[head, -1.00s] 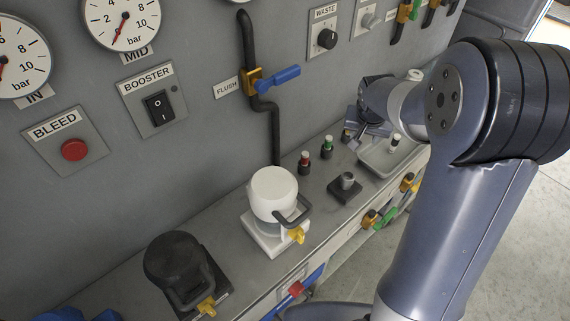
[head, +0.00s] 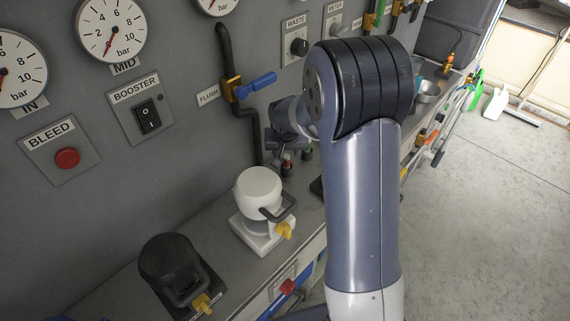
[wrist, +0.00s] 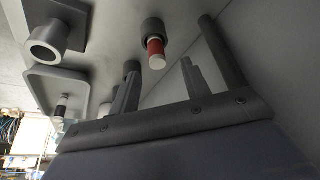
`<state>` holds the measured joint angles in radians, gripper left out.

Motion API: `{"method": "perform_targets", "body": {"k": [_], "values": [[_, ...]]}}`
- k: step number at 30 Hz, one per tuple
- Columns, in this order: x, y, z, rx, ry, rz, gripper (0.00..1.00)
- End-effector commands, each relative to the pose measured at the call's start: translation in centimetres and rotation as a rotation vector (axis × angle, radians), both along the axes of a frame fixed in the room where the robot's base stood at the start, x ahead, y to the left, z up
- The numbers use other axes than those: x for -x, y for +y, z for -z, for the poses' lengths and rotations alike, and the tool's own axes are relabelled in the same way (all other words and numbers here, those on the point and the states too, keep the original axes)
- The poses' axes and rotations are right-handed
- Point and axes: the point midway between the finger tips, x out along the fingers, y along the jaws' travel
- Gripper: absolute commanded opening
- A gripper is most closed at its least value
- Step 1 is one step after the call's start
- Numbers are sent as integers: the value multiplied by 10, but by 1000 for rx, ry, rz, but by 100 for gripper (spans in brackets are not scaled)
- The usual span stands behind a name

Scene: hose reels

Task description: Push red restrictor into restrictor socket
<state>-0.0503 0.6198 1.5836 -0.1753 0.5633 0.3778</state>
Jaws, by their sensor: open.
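The red restrictor (head: 287,167) stands upright in a dark holder on the bench by the wall. In the wrist view the red restrictor (wrist: 156,47) shows its red band and pale end, with the black part beyond. My gripper (head: 286,147) is just above it in the head view. In the wrist view my gripper (wrist: 159,70) is open, its fingers on either side of the red restrictor's line and apart from it. A grey ring-shaped fitting on a dark block, likely the restrictor socket (wrist: 46,42), is at upper left and empty. In the head view my arm hides most of it.
A green restrictor (head: 308,152) stands just right of the red one. A shallow tray (wrist: 84,84) holds a black, white-ended piece (wrist: 61,106). The white canister (head: 258,190), black canister (head: 168,262) and black wall pipe (head: 224,50) are nearby.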

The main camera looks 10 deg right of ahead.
Motion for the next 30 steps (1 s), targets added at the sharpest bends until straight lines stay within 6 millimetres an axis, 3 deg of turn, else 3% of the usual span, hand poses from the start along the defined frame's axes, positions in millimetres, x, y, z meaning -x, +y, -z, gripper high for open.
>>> {"method": "perform_targets", "body": {"k": [5,15,25,30], "values": [[-3,-2,10,1,2,0,45],[-16,-6,48,0,2,-1,45],[-18,-6,52,-1,-1,-2,45],[-18,-6,52,-1,-1,-2,31]]}}
